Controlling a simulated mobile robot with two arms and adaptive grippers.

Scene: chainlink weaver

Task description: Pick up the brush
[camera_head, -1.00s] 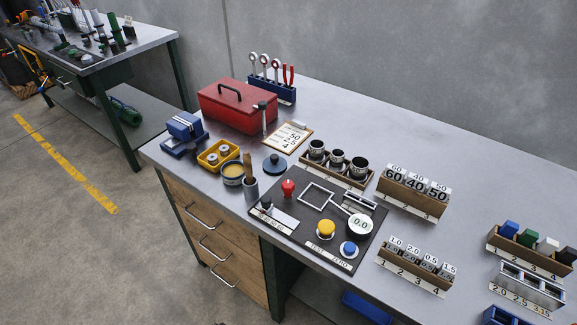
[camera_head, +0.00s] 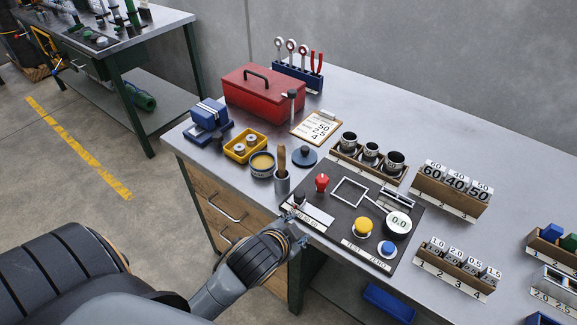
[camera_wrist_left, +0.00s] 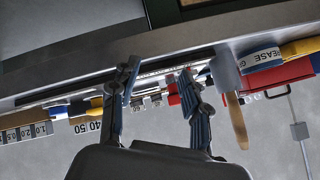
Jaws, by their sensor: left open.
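The brush (camera_head: 281,159) stands upright in a grey cup (camera_head: 282,184) near the front edge of the bench; only its wooden handle shows above the rim. My left gripper (camera_head: 293,226) is in front of the bench edge, just below and slightly right of the cup in the head view, apart from it. In the left wrist view, which is upside down, the open fingers (camera_wrist_left: 160,70) have nothing between them. The brush handle (camera_wrist_left: 236,120) and the cup (camera_wrist_left: 222,74) are to their right. My right gripper is not in view.
A black mat (camera_head: 335,238) with a red knob, buttons and a dial lies right of the cup. A grease tin (camera_head: 261,168), yellow tray (camera_head: 238,155) and dark blue lid (camera_head: 304,156) stand close by. A red toolbox (camera_head: 258,96) is behind.

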